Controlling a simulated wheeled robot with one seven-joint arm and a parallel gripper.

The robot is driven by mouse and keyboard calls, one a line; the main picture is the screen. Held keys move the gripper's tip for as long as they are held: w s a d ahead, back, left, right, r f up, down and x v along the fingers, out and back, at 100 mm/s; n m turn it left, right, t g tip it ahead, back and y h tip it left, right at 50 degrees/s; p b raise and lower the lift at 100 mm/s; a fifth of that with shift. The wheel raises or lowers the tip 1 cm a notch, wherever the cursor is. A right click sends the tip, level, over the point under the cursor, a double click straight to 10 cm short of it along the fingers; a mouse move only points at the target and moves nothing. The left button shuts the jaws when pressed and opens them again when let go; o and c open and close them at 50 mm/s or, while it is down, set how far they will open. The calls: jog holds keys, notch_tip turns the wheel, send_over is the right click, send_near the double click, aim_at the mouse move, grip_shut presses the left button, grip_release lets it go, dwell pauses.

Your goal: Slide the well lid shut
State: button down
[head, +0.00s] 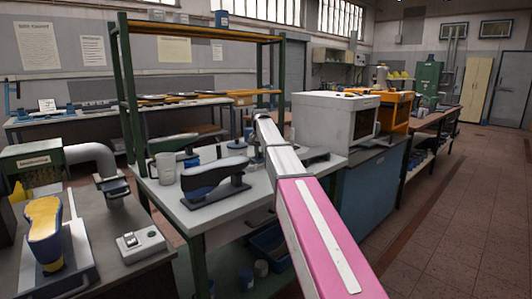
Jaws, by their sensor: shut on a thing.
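My arm (318,232) reaches from the lower right over the white-topped bench (211,219). Its far end is near the back of this bench, in front of the shelf frame. I cannot make out my gripper; the arm's end and the small things around it hide it. I cannot pick out the well or its lid with certainty. A dark round pot (236,148) stands just left of the arm's far part. A dark shoe-shaped form on a stand (213,180) is nearer, at the bench's front.
A pale grey mug-like container (166,168) stands at the bench's left. A white oven-like box (332,122) is right of the arm. Green shelf posts (130,95) rise behind the bench. A yellow shoe last (45,233) sits on the left bench. The floor at right is clear.

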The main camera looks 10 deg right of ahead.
aim_at(253, 160)
jog(key=s+a, duration=0.1)
jog(key=a, duration=0.1)
jog(key=s+a, duration=0.1)
jog(key=shift+s+a, duration=0.3)
jog(key=shift+a, duration=0.1)
jog(key=c, duration=1)
grip_release()
jog(key=shift+a, duration=0.1)
jog(key=shift+r, duration=0.1)
jog(key=shift+r, duration=5.3)
